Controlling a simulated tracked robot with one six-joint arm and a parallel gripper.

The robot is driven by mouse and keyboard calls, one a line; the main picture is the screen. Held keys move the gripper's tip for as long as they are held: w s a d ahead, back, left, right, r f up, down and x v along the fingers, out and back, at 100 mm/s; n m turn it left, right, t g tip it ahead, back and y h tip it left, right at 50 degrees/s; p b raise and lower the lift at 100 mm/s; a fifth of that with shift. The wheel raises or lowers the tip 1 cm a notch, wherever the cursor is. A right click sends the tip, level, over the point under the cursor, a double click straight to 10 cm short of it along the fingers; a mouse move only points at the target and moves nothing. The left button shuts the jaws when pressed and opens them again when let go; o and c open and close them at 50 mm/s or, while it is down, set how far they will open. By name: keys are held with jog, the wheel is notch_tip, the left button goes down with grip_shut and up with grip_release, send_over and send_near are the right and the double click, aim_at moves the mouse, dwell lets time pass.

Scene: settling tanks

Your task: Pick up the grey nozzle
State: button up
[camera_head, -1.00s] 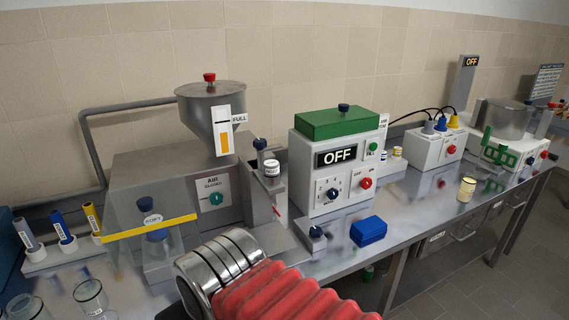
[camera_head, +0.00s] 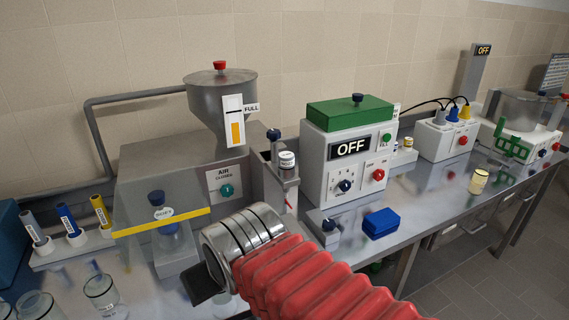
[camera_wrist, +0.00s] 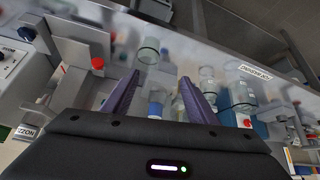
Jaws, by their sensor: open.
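The grey nozzle (camera_head: 36,229) appears to be the grey labelled tube at the far left in the head view. It leans in a white holder (camera_head: 47,256), beside a blue one (camera_head: 69,220) and a yellow one (camera_head: 101,211). My gripper shows in the wrist view (camera_wrist: 158,82) with its two dark fingers spread and nothing clearly held between them. In the head view it is low in the middle, to the right of the grey nozzle and well apart from it. I cannot make out the grey nozzle in the wrist view.
A grey hopper machine (camera_head: 222,110) with a clear, yellow-edged guard (camera_head: 165,222) stands behind my arm. Glass jars (camera_head: 103,292) stand at the front left. A white box marked OFF (camera_head: 345,165) and a blue box (camera_head: 381,222) are to the right.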

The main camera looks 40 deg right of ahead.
jog(key=w+d+r+m+t+h, duration=0.25)
jog(key=w+d+r+t, duration=0.4)
jog(key=d, duration=0.55)
jog(key=w+d+r+m+t+h, duration=0.1)
jog(key=w+d+r+t+h, duration=0.2)
jog(key=w+d+r, duration=0.75)
jog(key=n+t+y, duration=0.2)
jog(key=n+y, duration=0.2)
jog(key=y, duration=0.1)
send_near(291, 163)
jog(key=s, duration=0.2)
jog(key=shift+w+m, duration=0.25)
jog(key=shift+w, duration=0.1)
jog(key=shift+w+d, duration=0.15)
jog(key=shift+w, duration=1.8)
jog(key=shift+w+d, duration=0.1)
jog(key=shift+w, duration=2.2)
jog(key=shift+w, duration=0.1)
